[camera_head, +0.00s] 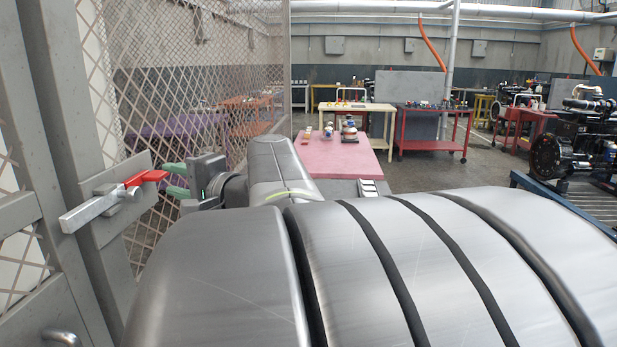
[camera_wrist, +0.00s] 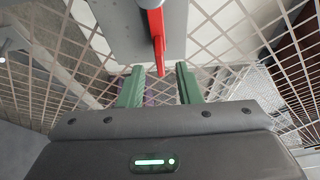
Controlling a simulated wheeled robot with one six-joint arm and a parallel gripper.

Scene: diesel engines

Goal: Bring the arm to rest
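My gripper (camera_head: 172,181) is at the left in the head view, its two green fingers pointing left toward the mesh gate. In the wrist view the fingers of my gripper (camera_wrist: 160,77) stand apart with a gap between them. A red latch handle (camera_head: 141,179) on a grey metal bar is just beyond the fingertips. The red handle (camera_wrist: 157,38) points toward the gap in the wrist view, its end close to the fingertips. I cannot tell whether it touches a finger. My grey arm fills the lower head view.
The mesh fence (camera_head: 200,80) and grey gate frame (camera_head: 60,130) stand close on the left. A pink table (camera_head: 345,160) with small objects is ahead. A red cart (camera_head: 432,146) and a dark engine (camera_head: 560,150) stand to the right. Open floor lies between them.

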